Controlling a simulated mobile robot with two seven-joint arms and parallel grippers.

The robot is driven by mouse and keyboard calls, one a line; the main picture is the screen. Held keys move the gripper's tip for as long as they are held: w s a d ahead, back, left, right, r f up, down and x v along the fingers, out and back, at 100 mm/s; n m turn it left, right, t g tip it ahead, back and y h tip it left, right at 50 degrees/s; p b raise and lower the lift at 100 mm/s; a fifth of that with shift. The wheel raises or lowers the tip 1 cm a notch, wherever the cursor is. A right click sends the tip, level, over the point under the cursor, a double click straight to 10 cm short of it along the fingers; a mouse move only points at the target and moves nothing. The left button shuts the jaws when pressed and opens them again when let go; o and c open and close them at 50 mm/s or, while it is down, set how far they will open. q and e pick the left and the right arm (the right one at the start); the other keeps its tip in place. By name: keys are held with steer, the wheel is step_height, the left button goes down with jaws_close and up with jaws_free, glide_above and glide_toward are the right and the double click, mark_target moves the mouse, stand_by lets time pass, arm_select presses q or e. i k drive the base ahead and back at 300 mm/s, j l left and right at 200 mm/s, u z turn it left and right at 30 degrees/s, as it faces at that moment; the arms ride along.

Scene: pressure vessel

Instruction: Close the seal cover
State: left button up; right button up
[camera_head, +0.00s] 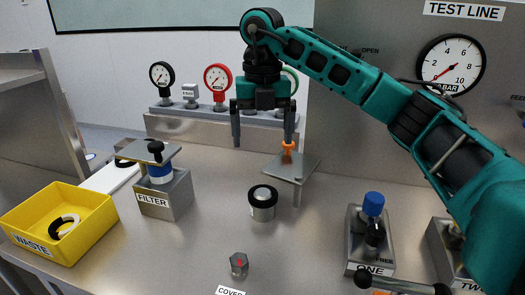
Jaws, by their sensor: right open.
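A flat grey metal plate (291,168) with an orange knob (288,147) stands above the bench on a thin post; it may be the seal cover, but I cannot tell for sure. A label reading "COVER" (230,291) lies at the front edge, partly cut off, below a small grey hexagonal piece with a red mark (239,264). My right gripper (263,135) points down with its fingers wide apart and empty. Its right finger overlaps the view just above the orange knob; I cannot tell whether they touch. My left gripper is out of view.
A black-topped metal cylinder (263,203) stands mid-bench. The filter block (166,196) and yellow waste bin (62,222) holding rings are at left. Gauges (218,82) stand on a ledge behind. The block labelled ONE (370,243), with a blue cap, is at right. The front middle is mostly clear.

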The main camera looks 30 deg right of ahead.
mark_target(288, 163)
steer(key=k+j, duration=0.8)
steer(key=k, duration=0.05)
